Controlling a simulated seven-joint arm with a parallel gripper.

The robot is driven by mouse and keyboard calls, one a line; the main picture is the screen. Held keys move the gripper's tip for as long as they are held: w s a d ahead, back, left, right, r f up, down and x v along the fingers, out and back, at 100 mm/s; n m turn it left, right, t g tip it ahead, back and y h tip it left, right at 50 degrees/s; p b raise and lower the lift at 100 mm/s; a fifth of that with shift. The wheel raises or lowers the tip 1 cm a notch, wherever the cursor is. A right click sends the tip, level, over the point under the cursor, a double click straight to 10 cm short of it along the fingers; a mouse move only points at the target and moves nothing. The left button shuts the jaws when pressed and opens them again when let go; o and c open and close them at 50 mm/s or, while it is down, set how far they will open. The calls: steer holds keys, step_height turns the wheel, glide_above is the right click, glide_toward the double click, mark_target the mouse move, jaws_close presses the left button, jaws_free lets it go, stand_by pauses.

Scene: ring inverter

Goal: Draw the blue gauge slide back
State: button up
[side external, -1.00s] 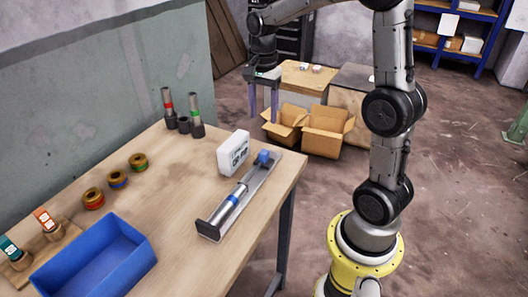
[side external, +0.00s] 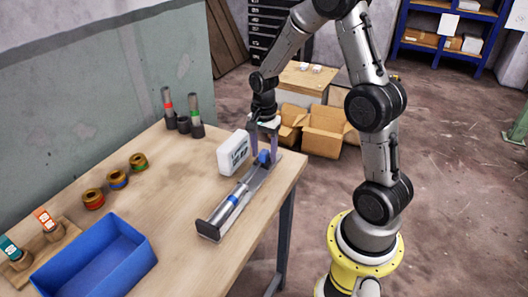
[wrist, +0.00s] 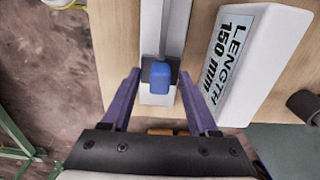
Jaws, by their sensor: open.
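The blue gauge slide (side external: 264,157) is a small blue block on a dark carriage at the far end of a metal rail (side external: 266,178). A grey cylinder with a blue band (side external: 232,201) lies along the rail towards the dark end stop (side external: 209,228). My gripper (side external: 264,150) is open at the slide, with its purple fingers low over the rail. In the wrist view the blue slide (wrist: 160,75) lies between and just ahead of the spread fingers (wrist: 160,88), and no contact shows.
A white box reading "LENGTH 150 mm" (side external: 233,153) stands close beside the rail; it also fills the right of the wrist view (wrist: 255,60). A blue bin (side external: 140,270), several brass rings (side external: 117,179) and upright posts (side external: 195,116) occupy the table's left and back.

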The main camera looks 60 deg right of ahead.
steer(key=shift+f, duration=0.1)
jaws_close()
stand_by(0.3)
stand_by(1.1)
